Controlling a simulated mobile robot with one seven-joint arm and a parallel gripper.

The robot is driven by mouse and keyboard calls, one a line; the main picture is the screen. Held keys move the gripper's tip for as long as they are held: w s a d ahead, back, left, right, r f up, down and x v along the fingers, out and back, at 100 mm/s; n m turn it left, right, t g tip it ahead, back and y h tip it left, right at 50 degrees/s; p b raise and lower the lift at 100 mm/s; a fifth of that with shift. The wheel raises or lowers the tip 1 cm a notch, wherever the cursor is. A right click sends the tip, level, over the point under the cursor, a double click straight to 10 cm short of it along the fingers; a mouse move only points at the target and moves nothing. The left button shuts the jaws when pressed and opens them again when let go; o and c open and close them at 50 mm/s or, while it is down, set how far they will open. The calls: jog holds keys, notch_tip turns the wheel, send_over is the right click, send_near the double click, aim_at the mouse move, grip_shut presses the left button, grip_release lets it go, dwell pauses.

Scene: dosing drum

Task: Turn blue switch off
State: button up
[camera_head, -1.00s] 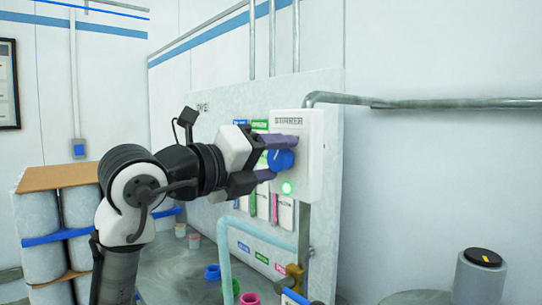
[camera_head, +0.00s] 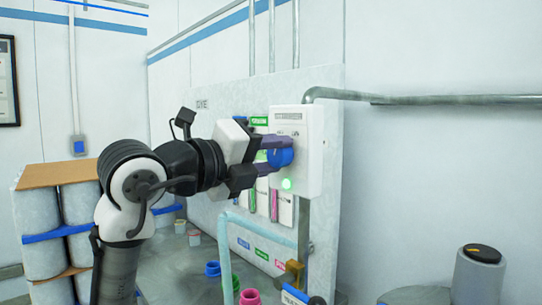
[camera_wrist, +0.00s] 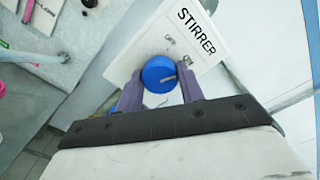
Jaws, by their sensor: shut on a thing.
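The blue switch (camera_head: 280,154) is a round knob on the front of a white box (camera_head: 311,150) fixed to the panel. It also shows in the wrist view (camera_wrist: 159,74), below the STIRRER label, with OFF and ON marks above it. A small dark mark on the knob's face points toward the ON side. My gripper (camera_head: 276,156) is at the knob, its purple fingers on either side of it, shut on it. In the wrist view the fingers (camera_wrist: 161,92) flank the knob. A green light (camera_head: 287,184) glows on the box below the knob.
A grey pipe (camera_head: 430,99) runs right from the box along the wall. A light-blue pipe (camera_head: 258,230) and several coloured cups, including a pink one (camera_head: 250,297), are below. A grey cylinder (camera_head: 481,275) stands at lower right.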

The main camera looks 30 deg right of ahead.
jog(key=n, duration=1)
jog(key=shift+n, duration=0.4)
dwell(0.4)
jog(key=o, duration=1)
jog(key=shift+a, duration=0.1)
jog(key=a+b, duration=0.1)
jog(key=a, duration=0.3)
jog(key=s+a+b, duration=0.1)
jog(key=a+b, duration=0.1)
jog(key=a, duration=0.3)
jog(key=s+a+b, duration=0.1)
jog(key=a, duration=0.3)
jog(key=shift+a, duration=0.25)
